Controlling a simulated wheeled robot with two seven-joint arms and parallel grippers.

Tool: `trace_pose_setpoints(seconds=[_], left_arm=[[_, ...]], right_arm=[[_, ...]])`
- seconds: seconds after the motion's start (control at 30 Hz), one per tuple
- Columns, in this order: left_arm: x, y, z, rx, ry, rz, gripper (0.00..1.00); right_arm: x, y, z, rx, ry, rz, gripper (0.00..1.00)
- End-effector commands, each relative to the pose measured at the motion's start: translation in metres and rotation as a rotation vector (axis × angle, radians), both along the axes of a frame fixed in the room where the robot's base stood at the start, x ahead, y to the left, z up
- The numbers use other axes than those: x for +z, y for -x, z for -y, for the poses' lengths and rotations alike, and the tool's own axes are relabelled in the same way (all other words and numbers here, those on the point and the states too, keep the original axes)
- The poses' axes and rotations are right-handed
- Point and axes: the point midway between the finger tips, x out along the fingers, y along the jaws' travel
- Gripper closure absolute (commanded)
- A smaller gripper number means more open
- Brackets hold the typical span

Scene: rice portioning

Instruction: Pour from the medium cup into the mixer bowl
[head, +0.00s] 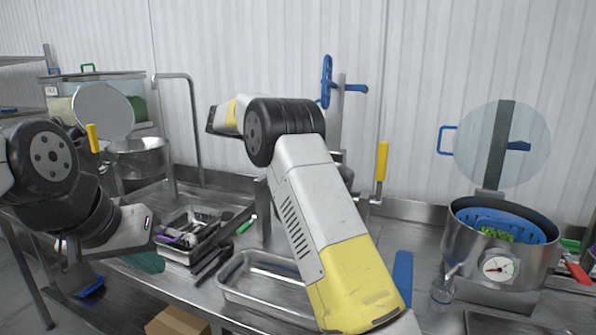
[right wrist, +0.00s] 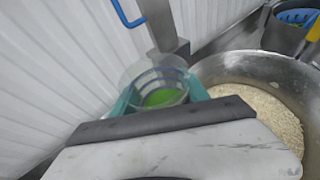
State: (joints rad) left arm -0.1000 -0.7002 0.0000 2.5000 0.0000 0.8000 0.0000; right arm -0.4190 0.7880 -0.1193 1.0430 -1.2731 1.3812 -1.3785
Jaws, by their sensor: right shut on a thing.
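My right gripper (right wrist: 158,100) is shut on a clear cup (right wrist: 152,75), with teal fingers on both sides of it. The cup has pale marking lines and shows green at its bottom. The mixer bowl (right wrist: 225,68), a wide steel bowl with pale grain in it, stands right beside the cup in the right wrist view. I cannot tell how far the cup is tilted. In the head view my right arm hides the cup and gripper. My left gripper (head: 128,262) hangs low at the left, partly hidden; its opening is unclear.
A steel pot (head: 490,262) with a dial and a blue basket (head: 490,217) stands at the right. A steel container (head: 140,160) stands behind.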

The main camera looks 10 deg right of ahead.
Motion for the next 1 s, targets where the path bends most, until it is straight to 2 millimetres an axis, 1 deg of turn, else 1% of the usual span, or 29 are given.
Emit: trace_pose_setpoints(seconds=[0.23,0.47,0.67,1.0], left_arm=[[0.0,0.0,0.0,0.0,0.0,0.0,1.0],[0.0,0.0,0.0,0.0,0.0,0.0,1.0],[0.0,0.0,0.0,0.0,0.0,0.0,1.0],[0.0,0.0,0.0,0.0,0.0,0.0,1.0]], right_arm=[[0.001,0.001,0.001,-0.003,-0.002,0.004,0.96],[0.004,0.005,0.003,-0.004,-0.031,0.063,0.96],[0.009,0.01,0.006,-0.003,-0.075,0.152,0.96],[0.001,0.02,0.011,-0.004,-0.148,0.303,0.96]])
